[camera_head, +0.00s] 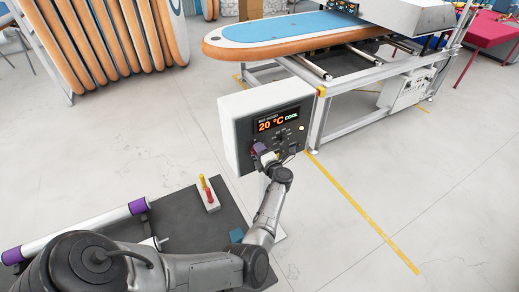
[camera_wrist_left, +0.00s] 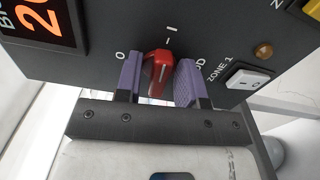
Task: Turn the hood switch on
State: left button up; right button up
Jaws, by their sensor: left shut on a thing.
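The hood switch is a red knob (camera_wrist_left: 158,68) on the dark panel of the control box, seen in the left wrist view between an O mark and an I mark. A pale line runs along the knob; I cannot tell its exact setting. My left gripper (camera_wrist_left: 159,80) has its two purple fingers on either side of the knob and is shut on it. In the head view my left gripper (camera_head: 262,152) is at the lower left of the panel of the white control box (camera_head: 235,125) and hides the knob. My right gripper is not in view.
The display (camera_head: 277,121) reads 20 °C COOL. A white rocker switch (camera_wrist_left: 250,79) marked ZONE 1 and an amber lamp (camera_wrist_left: 263,50) are right of the knob. A blue and orange board (camera_head: 290,32) lies on a machine behind. Floor (camera_head: 380,180) at right is clear.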

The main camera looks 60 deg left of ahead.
pick_arm(q)
jog(key=shift+m, duration=0.7)
jog(key=o, duration=0.6)
jog(key=d+p, duration=0.1)
jog(key=d, duration=0.3)
jog(key=d+p, duration=0.1)
jog(key=d, duration=0.8)
jog(key=shift+s+d+p, duration=0.35)
jog(key=shift+d+p, duration=0.05)
